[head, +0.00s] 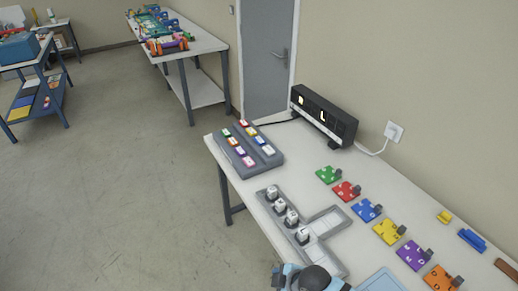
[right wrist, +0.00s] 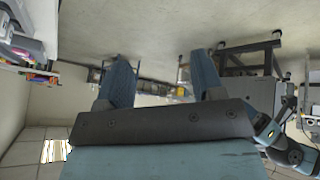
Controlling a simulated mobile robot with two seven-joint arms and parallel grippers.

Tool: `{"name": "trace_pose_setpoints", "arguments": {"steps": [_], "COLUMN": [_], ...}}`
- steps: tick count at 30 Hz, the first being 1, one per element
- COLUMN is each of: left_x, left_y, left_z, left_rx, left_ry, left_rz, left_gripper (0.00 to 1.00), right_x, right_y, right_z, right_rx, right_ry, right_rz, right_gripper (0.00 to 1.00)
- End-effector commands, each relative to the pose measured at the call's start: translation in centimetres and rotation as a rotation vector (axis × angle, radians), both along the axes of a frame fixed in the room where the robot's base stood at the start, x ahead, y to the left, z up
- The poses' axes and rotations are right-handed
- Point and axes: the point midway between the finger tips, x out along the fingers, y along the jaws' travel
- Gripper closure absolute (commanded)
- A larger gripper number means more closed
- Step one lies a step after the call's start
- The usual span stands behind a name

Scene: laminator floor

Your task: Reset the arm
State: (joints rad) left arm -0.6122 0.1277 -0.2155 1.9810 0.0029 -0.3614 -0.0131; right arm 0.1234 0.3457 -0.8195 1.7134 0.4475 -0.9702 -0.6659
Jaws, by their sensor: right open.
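My right gripper (right wrist: 161,80) shows in the right wrist view with its two blue fingers spread apart. Nothing is between the fingers, and they touch nothing that I can see. In the head view a light blue and black part of my arm shows at the bottom edge, in front of the white table (head: 255,188). Its fingers cannot be made out there. My left gripper cannot be made out in either view.
A grey tray with small coloured blocks (head: 247,149), a branched grey tray with white pieces (head: 327,222) and a row of coloured puzzle-like plates (head: 366,210) lie on the table. A black display box (head: 323,116) stands at the back. Open floor (head: 110,170) lies left.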

Motion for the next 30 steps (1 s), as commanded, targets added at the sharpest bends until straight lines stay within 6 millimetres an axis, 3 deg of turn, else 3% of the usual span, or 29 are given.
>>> {"name": "trace_pose_setpoints", "arguments": {"steps": [1, 5, 8, 15, 21, 30], "left_x": [-0.2, -0.5, -0.7, -0.7, -0.8, -0.8], "left_y": [-0.1, -0.2, -0.2, 0.0, 0.3, 0.3], "left_z": [-0.1, -0.5, -0.6, -1.0, -1.4, -1.4], "left_rx": [-0.002, -0.008, -0.013, -0.013, -0.01, -0.009], "left_ry": [0.004, 0.014, 0.018, 0.023, 0.029, 0.029], "left_rz": [0.003, 0.01, 0.017, 0.026, 0.029, 0.03], "left_gripper": [0.39, 0.39, 0.39, 0.39, 0.39, 0.39], "right_x": [-1.2, -2.7, -4.2, -8.9, -11.2, -11.3], "right_y": [0.2, -1.2, -3.7, -11.6, -15.0, -15.2], "right_z": [0.0, 0.4, 0.5, 0.4, 0.5, 0.6], "right_rx": [0.076, 0.238, 0.343, 0.487, 0.521, 0.523], "right_ry": [0.005, -0.008, -0.021, -0.083, -0.12, -0.123], "right_rz": [-0.098, -0.364, -0.568, -0.951, -1.07, -1.077], "right_gripper": [0.38, 0.38, 0.38, 0.38, 0.38, 0.38]}}
